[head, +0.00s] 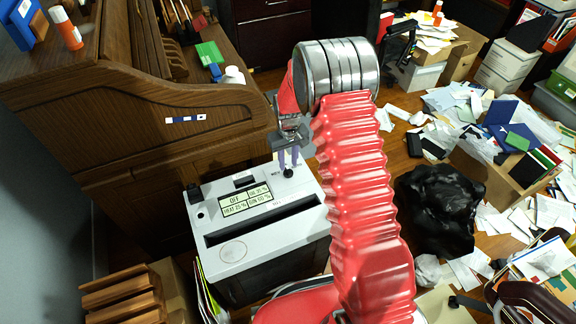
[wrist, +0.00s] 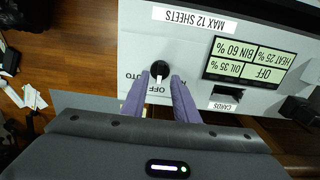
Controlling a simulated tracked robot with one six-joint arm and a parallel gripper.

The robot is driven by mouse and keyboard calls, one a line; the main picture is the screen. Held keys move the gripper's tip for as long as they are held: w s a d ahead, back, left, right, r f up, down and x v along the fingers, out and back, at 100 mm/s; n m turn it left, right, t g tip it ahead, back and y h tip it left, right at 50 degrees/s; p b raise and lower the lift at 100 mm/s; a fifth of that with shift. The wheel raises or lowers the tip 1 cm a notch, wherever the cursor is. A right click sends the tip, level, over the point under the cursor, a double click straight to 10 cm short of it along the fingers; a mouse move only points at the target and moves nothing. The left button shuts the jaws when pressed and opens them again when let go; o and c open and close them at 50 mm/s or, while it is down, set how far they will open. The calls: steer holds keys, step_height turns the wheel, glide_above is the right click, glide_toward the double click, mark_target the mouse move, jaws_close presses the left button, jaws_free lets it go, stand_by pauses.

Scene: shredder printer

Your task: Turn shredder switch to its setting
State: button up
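The shredder (head: 262,216) has a white top with a slot and a display (head: 246,200) reading OFF, OIL 35 %, HEAT 25 % and BIN 60 %. Its switch is a small black round knob (wrist: 160,69), upside down in the wrist view with a pale mark toward the OFF label. An AUTO label is partly hidden beside it. The knob also shows in the head view (head: 288,173), just below my fingertips. My gripper (wrist: 160,79) has two purple fingers apart, one on each side of the knob; contact is unclear. In the head view my gripper (head: 289,163) points down.
A wooden roll-top desk (head: 150,130) stands behind and left of the shredder. A black bag (head: 440,205) and scattered papers cover the floor at right. A CARDS slot (wrist: 226,98) lies near the display. Wooden trays (head: 122,298) stand at front left.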

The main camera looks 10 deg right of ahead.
mark_target(288, 171)
step_height(288, 171, up, 11)
steer(key=shift+f, duration=0.15)
stand_by(0.7)
steer(key=s+r+m+t, duration=0.1)
steer(key=s+r+t, duration=0.1)
steer(key=s+r, duration=1.1)
steer(key=s+r+m+t, duration=0.1)
steer(key=s+r+t, duration=0.2)
steer(key=s+r, duration=0.9)
steer(key=s, duration=0.7)
steer(key=shift+s+d+r+t, duration=0.2)
steer(key=shift+s+r+t, duration=0.1)
steer(key=shift+s+r, duration=0.05)
stand_by(1.5)
